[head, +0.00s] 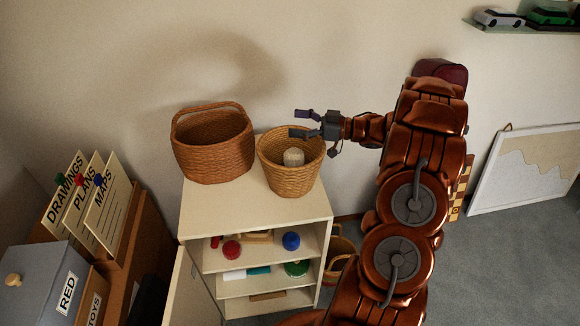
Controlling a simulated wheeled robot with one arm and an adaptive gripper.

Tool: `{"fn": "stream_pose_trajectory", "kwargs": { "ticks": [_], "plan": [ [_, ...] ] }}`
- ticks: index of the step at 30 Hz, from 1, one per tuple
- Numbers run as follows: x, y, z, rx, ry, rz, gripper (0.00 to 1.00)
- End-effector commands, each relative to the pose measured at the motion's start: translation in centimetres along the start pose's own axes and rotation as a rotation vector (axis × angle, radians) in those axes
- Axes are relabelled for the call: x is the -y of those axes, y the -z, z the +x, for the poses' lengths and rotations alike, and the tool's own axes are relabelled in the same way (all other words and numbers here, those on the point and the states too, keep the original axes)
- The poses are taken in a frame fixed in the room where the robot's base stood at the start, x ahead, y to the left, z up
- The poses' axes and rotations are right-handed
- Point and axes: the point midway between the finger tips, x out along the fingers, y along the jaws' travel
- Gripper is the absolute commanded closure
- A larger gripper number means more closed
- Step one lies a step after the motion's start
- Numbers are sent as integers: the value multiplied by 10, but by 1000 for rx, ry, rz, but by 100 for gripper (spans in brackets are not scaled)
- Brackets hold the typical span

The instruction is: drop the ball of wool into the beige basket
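The beige basket (291,181) is a light tan wicker basket on top of the cream cabinet. A small off-white, rounded thing (293,157), probably the ball of wool, shows inside its opening. Whether it rests on the bottom I cannot tell. My gripper (295,122) reaches in from the right at the basket's far rim, as seen in the picture. Its two dark fingers are spread apart with nothing between them. The lower finger overlaps the far rim in the picture; I cannot tell whether it touches.
A larger brown basket (213,150) with a handle stands just left of the beige one. The cabinet (255,216) is open, with a red ball (231,250) and blue ball (291,240) on its shelf. Another basket (341,246) stands on the floor at its right.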

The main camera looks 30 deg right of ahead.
Motion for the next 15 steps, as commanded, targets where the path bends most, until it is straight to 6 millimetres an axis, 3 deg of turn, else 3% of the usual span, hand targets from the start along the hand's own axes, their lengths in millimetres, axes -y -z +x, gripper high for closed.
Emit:
{"fn": "stream_pose_trajectory", "kwargs": {
  "ticks": [10, 15],
  "plan": [
    [0, 0, -1, 0, -1, 0, 7],
    [-1, 0, -13, 1, -4, 0, 7]
  ]
}}
